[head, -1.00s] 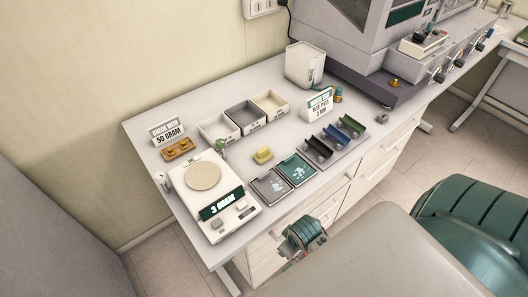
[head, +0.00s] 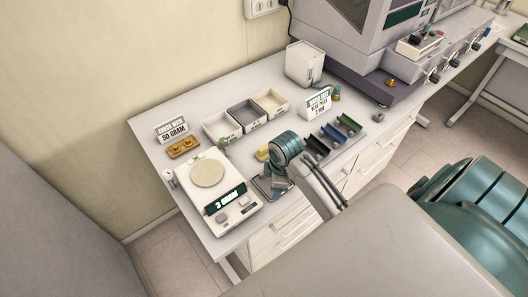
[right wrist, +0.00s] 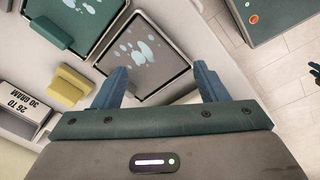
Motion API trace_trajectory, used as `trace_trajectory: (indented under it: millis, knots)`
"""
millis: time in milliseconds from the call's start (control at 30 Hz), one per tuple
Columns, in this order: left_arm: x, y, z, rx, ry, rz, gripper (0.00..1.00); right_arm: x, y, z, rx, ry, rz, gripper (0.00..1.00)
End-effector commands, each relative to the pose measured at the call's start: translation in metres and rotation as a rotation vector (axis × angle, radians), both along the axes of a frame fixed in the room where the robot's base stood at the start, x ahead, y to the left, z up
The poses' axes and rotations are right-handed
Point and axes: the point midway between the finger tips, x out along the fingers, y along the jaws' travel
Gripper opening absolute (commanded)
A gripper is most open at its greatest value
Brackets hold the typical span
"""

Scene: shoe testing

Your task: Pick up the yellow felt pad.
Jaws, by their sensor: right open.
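The yellow felt pad (head: 262,153) lies on the table behind the two flat trays, partly hidden by my right arm in the head view. In the right wrist view the small yellow block (right wrist: 68,87) is to the left of my fingers, clear of them. My right gripper (right wrist: 160,68) is open and empty, with its two blue-grey fingers apart over the grey tray (right wrist: 150,50). In the head view my right gripper (head: 270,188) hangs over the trays, in front of the pad. My left gripper is not in view.
A white scale (head: 220,207) reading 3 GRAM stands left of my right gripper. Three open bins (head: 222,127) stand behind the pad. Colored holders (head: 333,136) and a sign (head: 318,103) are to the right. A teal tray (right wrist: 75,20) is beside the grey one.

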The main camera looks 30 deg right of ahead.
Motion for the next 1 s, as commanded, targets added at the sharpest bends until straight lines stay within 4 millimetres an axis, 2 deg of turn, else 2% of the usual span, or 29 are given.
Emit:
trace_trajectory:
  millis: [33,200,300,400,500,633,1000]
  knots:
    - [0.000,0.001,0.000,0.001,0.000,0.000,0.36,0.021,-0.008,0.006,-0.004,0.010,0.066,0.66]
    - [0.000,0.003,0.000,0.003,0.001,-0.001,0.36,0.082,-0.033,0.033,0.007,0.059,0.345,0.66]
    - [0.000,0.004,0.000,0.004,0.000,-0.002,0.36,0.110,-0.047,0.052,0.027,0.079,0.492,0.66]
    - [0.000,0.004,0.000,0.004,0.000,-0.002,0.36,0.129,-0.057,0.069,0.044,0.087,0.599,0.66]
    - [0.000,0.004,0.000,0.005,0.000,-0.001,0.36,0.139,-0.063,0.079,0.058,0.089,0.665,0.66]
    - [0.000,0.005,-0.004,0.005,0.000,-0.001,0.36,0.144,-0.066,0.080,0.065,0.091,0.698,0.66]
    - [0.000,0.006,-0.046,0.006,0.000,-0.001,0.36,0.144,-0.060,0.035,0.065,0.090,0.699,0.66]
